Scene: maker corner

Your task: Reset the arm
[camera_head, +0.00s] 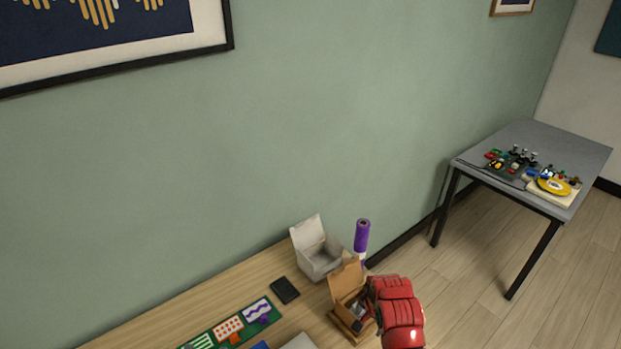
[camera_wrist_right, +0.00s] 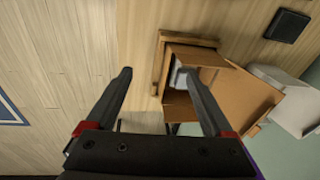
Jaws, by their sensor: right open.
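My right arm (camera_head: 397,312), red, reaches over the right end of the wooden table in the head view. My left gripper is out of view.
The box sits on a wooden tray (camera_wrist_right: 190,38). Nearby on the table (camera_head: 215,300) are an open white box (camera_head: 318,261), a purple cylinder (camera_head: 362,236), a black flat item (camera_head: 285,290) and a green board (camera_head: 236,333). A grey table (camera_head: 545,140) with small parts stands farther right.

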